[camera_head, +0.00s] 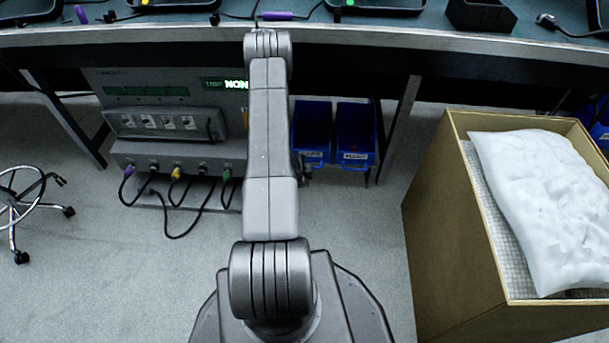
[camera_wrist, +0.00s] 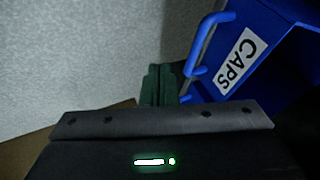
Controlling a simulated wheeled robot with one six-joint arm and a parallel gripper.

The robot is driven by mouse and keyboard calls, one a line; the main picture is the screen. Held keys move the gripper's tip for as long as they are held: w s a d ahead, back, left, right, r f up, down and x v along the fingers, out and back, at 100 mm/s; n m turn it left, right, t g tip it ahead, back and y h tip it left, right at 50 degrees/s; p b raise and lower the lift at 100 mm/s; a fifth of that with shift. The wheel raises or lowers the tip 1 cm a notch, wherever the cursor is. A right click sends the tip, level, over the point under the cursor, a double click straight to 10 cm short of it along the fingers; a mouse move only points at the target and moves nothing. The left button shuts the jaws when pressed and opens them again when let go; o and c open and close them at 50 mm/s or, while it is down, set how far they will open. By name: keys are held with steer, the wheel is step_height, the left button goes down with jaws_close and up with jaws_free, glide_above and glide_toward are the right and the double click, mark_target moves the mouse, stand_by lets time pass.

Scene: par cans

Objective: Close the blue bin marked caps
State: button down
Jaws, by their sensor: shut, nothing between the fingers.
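The blue bin marked CAPS (camera_wrist: 278,32) fills the upper right of the wrist view. It appears tilted there, with a white label (camera_wrist: 241,62) and a blue bar handle (camera_wrist: 205,42) on its front. My gripper (camera_wrist: 160,72) is shut and empty, its green fingers beside the lower end of the handle. I cannot tell whether they touch it. In the head view two blue bins, a left one (camera_head: 312,133) and a right one (camera_head: 356,135), sit side by side under the bench. My arm hides my gripper there.
A grey rack unit (camera_head: 165,85) with cables stands left of the bins. A bench leg (camera_head: 399,130) is to their right. A big cardboard box (camera_head: 450,230) with a white bag (camera_head: 545,190) stands at the right. Open floor (camera_head: 130,270) lies at the left.

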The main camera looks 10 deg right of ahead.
steer(key=p+v, duration=0.3)
steer(key=v, duration=0.7)
steer(key=shift+f, duration=0.1)
